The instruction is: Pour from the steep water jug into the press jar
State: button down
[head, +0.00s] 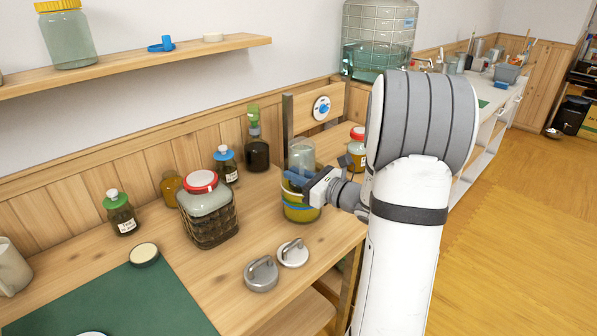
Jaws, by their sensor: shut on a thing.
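My gripper (307,187) is shut on a clear glass vessel at the right end of the wooden table. The vessel's clear upper part (300,152) stands above the fingers and looks upright. Below the fingers shows a yellow-banded glass part (302,212) with yellowish contents. I cannot tell whether these are one vessel or two overlapping, nor which is the steep water jug or the press jar. No stream of liquid shows. My fingers and wrist hide part of the glass.
Several small bottles line the wall, including a dark one (257,155). A red-lidded jar (356,150) stands behind my wrist. A shelf (150,62) overhangs.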

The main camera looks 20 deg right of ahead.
aim_at(297, 166)
jog(key=r+p, duration=0.1)
jog(key=p, duration=0.2)
jog(key=s+r+m+g+p, duration=0.1)
jog(key=p, duration=0.2)
jog(key=r+m+p, duration=0.1)
jog(key=p, duration=0.2)
jog(key=shift+s+a+r+g+h+p, duration=0.3)
jog(key=shift+a, duration=0.05)
jog(key=f+m+p, duration=0.1)
jog(key=f+m+g+p, duration=0.1)
jog(key=shift+s+f+g+p, duration=0.15)
jog(key=shift+s+g+p, duration=0.15)
jog(key=shift+p, duration=0.1)
dwell(0.4)
jog(key=shift+a, duration=0.1)
dwell(1.1)
jog(key=shift+m+g+p, duration=0.3)
jog(key=shift+p, duration=0.8)
jog(key=p, duration=0.3)
jog(key=shift+w+r+m+g, duration=0.1)
jog(key=shift+r+m+g, duration=0.15)
jog(key=shift+m+g, duration=0.15)
jog(key=shift+f, duration=0.15)
